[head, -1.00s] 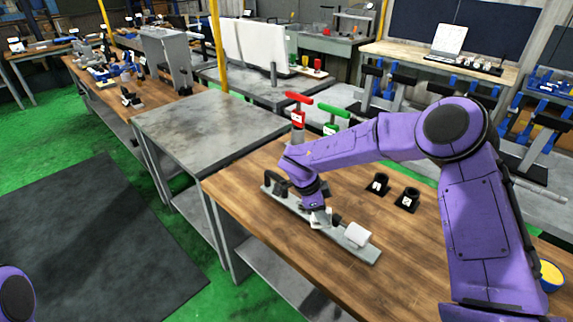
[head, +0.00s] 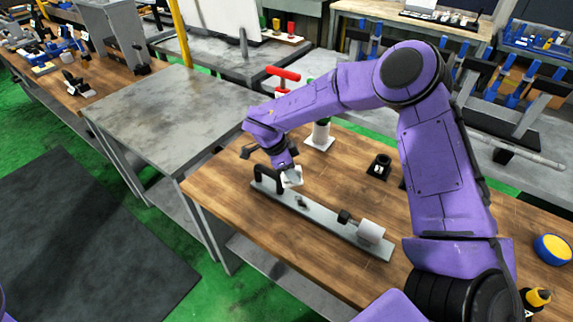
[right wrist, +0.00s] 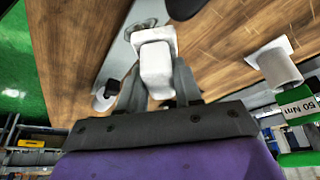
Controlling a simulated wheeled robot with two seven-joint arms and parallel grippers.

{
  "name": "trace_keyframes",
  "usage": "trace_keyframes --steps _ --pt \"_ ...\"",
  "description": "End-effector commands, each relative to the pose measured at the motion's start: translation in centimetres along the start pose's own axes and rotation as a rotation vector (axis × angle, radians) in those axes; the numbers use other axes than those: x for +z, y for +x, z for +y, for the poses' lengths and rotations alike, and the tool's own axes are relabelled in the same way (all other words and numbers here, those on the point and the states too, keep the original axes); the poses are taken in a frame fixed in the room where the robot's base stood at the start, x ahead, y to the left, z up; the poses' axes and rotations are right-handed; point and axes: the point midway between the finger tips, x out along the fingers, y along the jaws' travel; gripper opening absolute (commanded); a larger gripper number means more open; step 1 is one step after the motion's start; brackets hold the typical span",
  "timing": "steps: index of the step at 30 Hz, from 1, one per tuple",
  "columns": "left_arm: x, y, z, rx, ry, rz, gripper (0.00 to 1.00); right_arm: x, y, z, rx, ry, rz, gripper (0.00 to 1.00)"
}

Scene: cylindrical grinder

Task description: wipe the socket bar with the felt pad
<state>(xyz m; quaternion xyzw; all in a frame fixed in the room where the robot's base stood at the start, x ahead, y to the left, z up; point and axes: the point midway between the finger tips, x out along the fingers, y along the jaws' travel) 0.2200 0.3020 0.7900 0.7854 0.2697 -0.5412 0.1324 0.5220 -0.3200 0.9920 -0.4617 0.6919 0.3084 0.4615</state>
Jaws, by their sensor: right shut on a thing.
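The socket bar (head: 325,222) is a long grey bar lying on the wooden bench. It has a black handle at its left end, a small dark post midway, and a black piece and a white block (head: 371,231) at its right end. My right gripper (head: 288,169) is shut on the white felt pad (head: 292,180), beside the black handle. In the right wrist view the pad (right wrist: 156,65) sits between the fingers, with part of the grey bar (right wrist: 118,58) behind it. I cannot tell whether the pad touches the bar. My left gripper is out of view.
Behind the bar, a red-handled tool (head: 283,76) and a white-based stand (head: 320,138) are near my right arm. A black holder (head: 380,166) stands further right. A blue and yellow round item (head: 552,249) is at the far right. The bench front is clear.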

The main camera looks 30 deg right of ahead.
Motion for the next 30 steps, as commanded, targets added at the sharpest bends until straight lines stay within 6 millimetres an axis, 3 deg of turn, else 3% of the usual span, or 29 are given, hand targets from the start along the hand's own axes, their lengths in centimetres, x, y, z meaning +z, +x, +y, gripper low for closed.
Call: trace_keyframes --steps 5,17,30 --pt "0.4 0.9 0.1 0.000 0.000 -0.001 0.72 0.4 1.0 0.0 -0.001 0.000 0.000 0.10" --pt "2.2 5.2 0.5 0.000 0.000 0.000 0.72 2.2 5.4 0.0 -0.002 0.000 0.000 0.10" --pt "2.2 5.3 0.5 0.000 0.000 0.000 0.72 2.3 5.5 0.0 -0.001 0.000 0.000 0.10"
